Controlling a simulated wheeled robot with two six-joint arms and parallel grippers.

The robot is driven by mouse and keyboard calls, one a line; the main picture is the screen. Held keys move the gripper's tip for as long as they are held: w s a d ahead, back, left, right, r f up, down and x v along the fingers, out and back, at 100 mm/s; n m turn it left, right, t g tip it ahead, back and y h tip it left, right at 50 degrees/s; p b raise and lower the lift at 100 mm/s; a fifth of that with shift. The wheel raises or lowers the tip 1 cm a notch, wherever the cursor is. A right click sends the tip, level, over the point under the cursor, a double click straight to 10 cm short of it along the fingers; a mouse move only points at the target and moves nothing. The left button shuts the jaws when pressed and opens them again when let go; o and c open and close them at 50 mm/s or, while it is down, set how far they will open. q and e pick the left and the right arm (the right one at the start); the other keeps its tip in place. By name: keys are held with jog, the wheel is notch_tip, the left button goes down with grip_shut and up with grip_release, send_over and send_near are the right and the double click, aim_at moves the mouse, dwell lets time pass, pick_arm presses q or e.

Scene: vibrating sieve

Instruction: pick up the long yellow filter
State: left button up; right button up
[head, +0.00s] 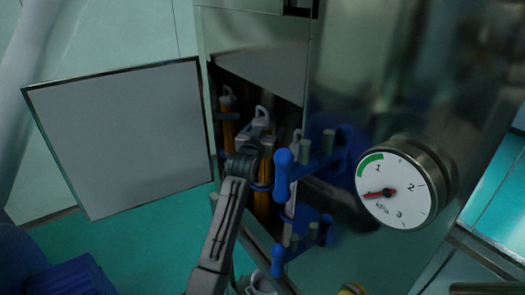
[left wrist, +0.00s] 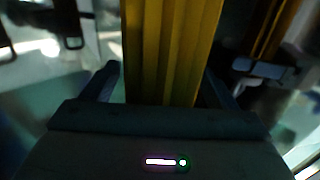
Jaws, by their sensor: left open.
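Long yellow filters hang upright inside the open cabinet. In the head view one filter (head: 228,128) is at the left of the opening, and another (head: 262,205) is partly hidden behind my left gripper (head: 255,150). In the left wrist view a long ribbed yellow filter (left wrist: 172,50) stands between the two fingers of my open left gripper (left wrist: 160,85). The fingers lie on either side of it; I cannot tell whether they touch it. A second yellow filter (left wrist: 275,30) shows at the right there. My right gripper is not in view.
The cabinet door (head: 125,140) stands open to the left. Blue-knobbed clamps (head: 284,170) stick out at the opening's right edge. A round pressure gauge (head: 395,190) is on the metal wall at the right. Teal floor (head: 120,245) is clear below the door.

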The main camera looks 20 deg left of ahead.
pick_arm(q)
jog(key=c, duration=1.4)
jog(key=shift+r, duration=0.15)
jog(key=shift+c, duration=0.2)
